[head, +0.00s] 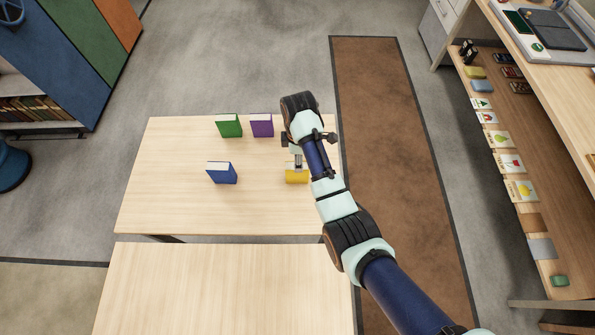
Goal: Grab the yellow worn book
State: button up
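The yellow book (297,177) is on the far wooden table, near its right edge, partly hidden by my arm. Its top shows a light page edge. My gripper (298,163) is directly above or at the book's top, with its fingers small and partly covered by my wrist. I cannot tell whether the fingers touch the book or whether they are open or shut. Wear on the book is too small to see.
A blue book (222,174), a green book (229,127) and a purple book (262,126) stand on the same table (170,205). A second table (225,290) is nearer. A shelf unit (545,180) with cards is at right. A brown rug (385,130) lies between.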

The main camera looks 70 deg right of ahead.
notch_tip(320, 180, down, 2)
jog(key=shift+f, duration=0.15)
jog(key=f+b, duration=0.1)
jog(key=f, duration=0.4)
jog(key=shift+w+a+f+b, duration=0.1)
jog(key=shift+a+f+b, duration=0.15)
jog(key=shift+b, duration=0.15)
grip_shut()
